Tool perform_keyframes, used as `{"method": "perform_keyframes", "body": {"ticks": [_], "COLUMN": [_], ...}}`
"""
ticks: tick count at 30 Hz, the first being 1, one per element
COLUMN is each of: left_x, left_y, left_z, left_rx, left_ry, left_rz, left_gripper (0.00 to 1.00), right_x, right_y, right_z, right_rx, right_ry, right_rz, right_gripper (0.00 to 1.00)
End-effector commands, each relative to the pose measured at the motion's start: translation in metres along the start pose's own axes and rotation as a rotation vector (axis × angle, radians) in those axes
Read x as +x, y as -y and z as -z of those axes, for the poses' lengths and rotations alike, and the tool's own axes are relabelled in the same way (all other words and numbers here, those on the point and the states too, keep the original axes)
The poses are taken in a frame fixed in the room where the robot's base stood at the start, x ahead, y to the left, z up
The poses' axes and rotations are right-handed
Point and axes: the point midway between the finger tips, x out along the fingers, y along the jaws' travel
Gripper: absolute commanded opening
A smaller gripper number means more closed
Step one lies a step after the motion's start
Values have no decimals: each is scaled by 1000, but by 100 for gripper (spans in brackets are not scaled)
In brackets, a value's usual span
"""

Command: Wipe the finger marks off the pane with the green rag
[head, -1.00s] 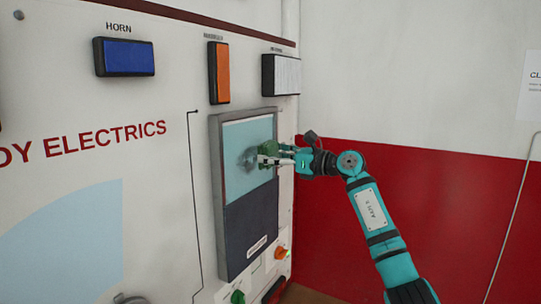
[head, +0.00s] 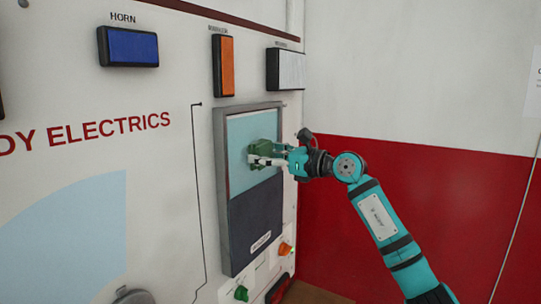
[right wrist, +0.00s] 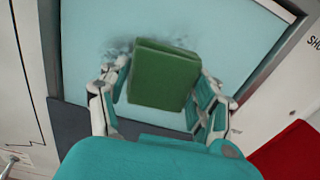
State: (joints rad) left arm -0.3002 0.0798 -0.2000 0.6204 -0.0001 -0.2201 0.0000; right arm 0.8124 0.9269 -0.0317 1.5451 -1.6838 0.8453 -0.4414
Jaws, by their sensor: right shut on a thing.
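The pane (head: 240,136) is a light blue panel in a grey frame on the trainer board, with a dark lower section. My right gripper (head: 260,157) is at the pane, shut on the green rag (head: 264,147), a folded block. In the right wrist view the rag (right wrist: 164,77) sits between the two fingers, in front of the pane (right wrist: 215,30). Dark grey finger marks (right wrist: 118,50) show on the pane beside the rag's upper left; the rag hides part of that area. I cannot tell for sure whether the rag touches the pane. My left gripper is out of view.
Blue (head: 134,46), orange (head: 223,66) and white (head: 290,69) blocks are mounted above the pane. A green knob (head: 241,293) and an orange knob (head: 285,248) stick out below it. A red and white wall is at the right.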

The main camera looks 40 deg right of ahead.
Motion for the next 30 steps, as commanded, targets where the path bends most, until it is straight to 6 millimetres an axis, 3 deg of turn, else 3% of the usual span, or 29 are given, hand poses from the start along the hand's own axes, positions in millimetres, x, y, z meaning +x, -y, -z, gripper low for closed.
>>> {"method": "perform_keyframes", "body": {"ticks": [24, 30], "left_x": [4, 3], "left_y": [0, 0], "left_z": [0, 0], "left_rx": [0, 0], "left_ry": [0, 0], "left_rz": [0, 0], "left_gripper": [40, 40], "right_x": [0, 0], "right_y": [-56, -61], "right_z": [-3, -5], "right_rx": [-3, 0], "right_ry": [-2, -1], "right_rz": [-1, 0], "right_gripper": [38, 38]}}
